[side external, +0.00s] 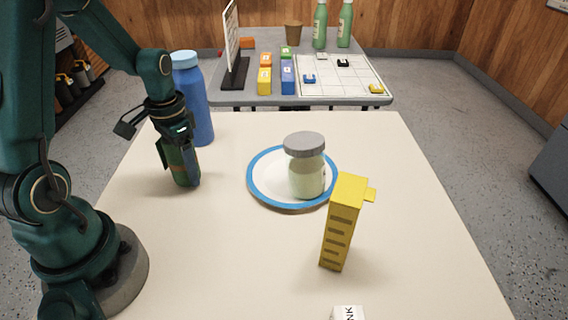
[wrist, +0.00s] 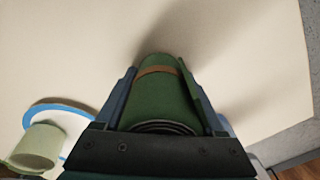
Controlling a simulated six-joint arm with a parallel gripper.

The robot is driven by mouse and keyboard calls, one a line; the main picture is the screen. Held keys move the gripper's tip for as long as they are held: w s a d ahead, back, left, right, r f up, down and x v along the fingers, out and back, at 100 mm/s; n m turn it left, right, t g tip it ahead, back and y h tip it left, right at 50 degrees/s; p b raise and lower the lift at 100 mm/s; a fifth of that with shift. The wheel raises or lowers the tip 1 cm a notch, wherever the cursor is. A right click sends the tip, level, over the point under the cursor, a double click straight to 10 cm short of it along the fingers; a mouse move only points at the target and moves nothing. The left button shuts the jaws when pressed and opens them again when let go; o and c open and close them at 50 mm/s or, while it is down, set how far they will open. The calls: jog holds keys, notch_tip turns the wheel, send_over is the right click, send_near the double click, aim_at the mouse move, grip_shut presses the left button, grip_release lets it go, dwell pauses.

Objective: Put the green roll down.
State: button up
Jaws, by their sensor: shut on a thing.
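The green roll (side external: 185,174) is between the jaws of my gripper (side external: 178,150), over the left part of the cream table (side external: 240,250). In the wrist view the green roll (wrist: 158,100) has a brown band and a coiled near end, with a finger of my gripper (wrist: 162,92) on each side. My gripper is shut on it. The roll's lower end is at or very close to the tabletop; I cannot tell whether it touches. The fingers hide part of its sides.
A blue bottle (side external: 198,110) stands just behind my gripper. A blue-rimmed plate (side external: 262,180) bearing a grey-lidded jar (side external: 306,170) is to the right. A yellow tall box (side external: 341,225) stands further right. A second table (side external: 225,97) stands behind.

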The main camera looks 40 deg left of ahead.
jog(key=shift+f, duration=0.15)
jog(key=o, duration=1.5)
jog(key=shift+c, duration=0.2)
notch_tip(320, 180, up, 12)
jog(key=shift+r, duration=0.1)
jog(key=shift+d+r, duration=0.2)
jog(key=shift+d, duration=0.05)
jog(key=s+d+r+t, duration=0.1)
jog(key=s+d+t, duration=0.1)
jog(key=d, duration=0.4)
jog(key=s+d+r+t, duration=0.1)
jog(key=s+d+t, duration=0.2)
jog(key=d, duration=0.3)
jog(key=shift+s+d+r+t, duration=0.3)
jog(key=shift+s+d, duration=0.1)
jog(key=shift+s, duration=0.15)
